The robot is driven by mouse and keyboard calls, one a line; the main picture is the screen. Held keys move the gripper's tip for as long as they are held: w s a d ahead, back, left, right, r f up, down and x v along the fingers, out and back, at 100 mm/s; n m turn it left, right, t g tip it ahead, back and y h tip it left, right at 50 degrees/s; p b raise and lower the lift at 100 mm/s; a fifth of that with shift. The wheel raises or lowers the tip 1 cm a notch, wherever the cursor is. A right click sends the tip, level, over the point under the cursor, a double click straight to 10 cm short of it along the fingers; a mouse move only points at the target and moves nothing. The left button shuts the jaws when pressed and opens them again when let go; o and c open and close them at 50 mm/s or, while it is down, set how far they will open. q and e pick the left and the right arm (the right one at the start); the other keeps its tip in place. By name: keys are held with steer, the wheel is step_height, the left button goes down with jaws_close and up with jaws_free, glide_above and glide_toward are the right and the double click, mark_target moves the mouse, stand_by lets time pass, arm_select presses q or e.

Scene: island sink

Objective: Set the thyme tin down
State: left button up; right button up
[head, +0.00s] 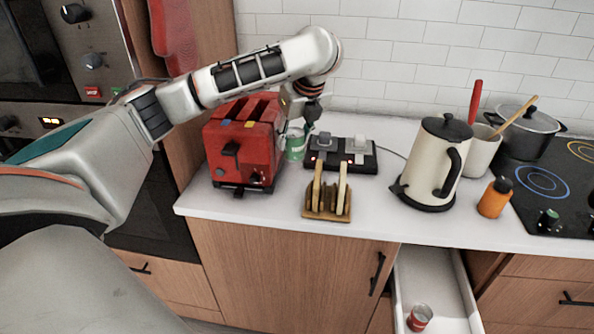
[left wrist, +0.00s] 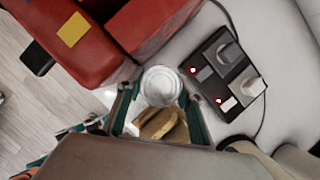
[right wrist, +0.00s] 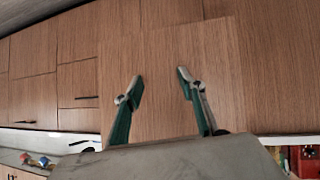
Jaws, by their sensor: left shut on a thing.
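The thyme tin, which I take to be the green tin (head: 295,144), is upright between the red toaster and the black socket strip. My left gripper (head: 305,118) reaches down from above and is shut on it. In the left wrist view the tin's pale round lid (left wrist: 160,86) shows between the two green fingers. The tin's base is at or close to the worktop; I cannot tell whether it touches. My right gripper (right wrist: 160,80) is open and empty before wooden cabinet fronts in the right wrist view, and is outside the head view.
The red toaster (head: 243,143) is close left of the tin, the socket strip (head: 341,164) close right. A toast rack (head: 327,214) stands in front. The kettle (head: 435,165) and orange bottle (head: 494,198) are further right. An open drawer (head: 440,285) holds a red tin (head: 419,318).

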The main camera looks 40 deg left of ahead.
mark_target(294, 153)
arm_select(q)
step_height(294, 153, down, 4)
steer(key=shift+r+b, duration=0.1)
steer(key=shift+b, duration=0.4)
steer(key=shift+f+b, duration=0.3)
steer(key=shift+f, duration=0.35)
step_height(294, 153, down, 4)
steer(key=shift+w+r+b, duration=0.1)
steer(key=shift+b, duration=0.75)
steer(key=shift+r, duration=0.1)
steer(key=o, duration=0.8)
arm_select(e)
steer(key=f, duration=0.4)
steer(key=shift+s+d+f, duration=0.1)
steer(key=shift+s+d, duration=0.15)
arm_select(q)
steer(key=shift+o, duration=0.2)
arm_select(e)
steer(key=shift+f, duration=0.1)
